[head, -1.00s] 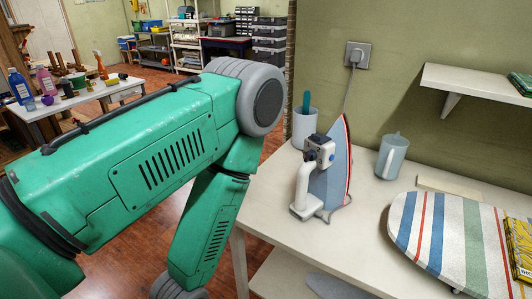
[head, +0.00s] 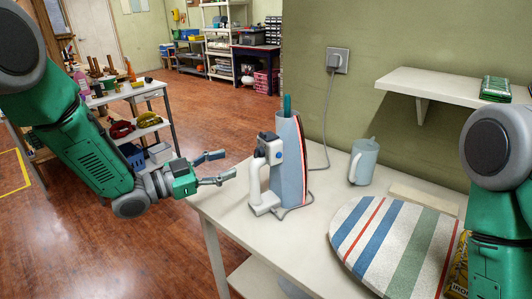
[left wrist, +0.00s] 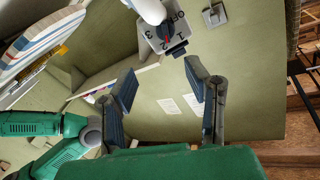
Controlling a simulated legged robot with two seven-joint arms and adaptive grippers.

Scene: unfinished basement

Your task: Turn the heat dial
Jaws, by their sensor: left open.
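A blue-grey iron (head: 290,160) with a white handle stands upright on its heel on the white table. Its heat dial (head: 267,137) is on the small box at the top of the handle. In the left wrist view the dial (left wrist: 166,33) shows the marks OFF, 1, 2 and 3 and a red pointer; its exact setting is unclear. My left gripper (head: 228,165) is open and empty at the table's left edge, left of the iron and apart from it. Its fingers (left wrist: 160,76) point toward the dial. My right gripper is out of view; only that arm shows.
A striped ironing board (head: 395,245) lies on the right of the table (head: 228,205). A pale jug (head: 363,162) stands behind. The iron's cord runs to a wall socket (head: 337,60). A shelf (head: 450,88) juts from the wall. Floor left of the table is open.

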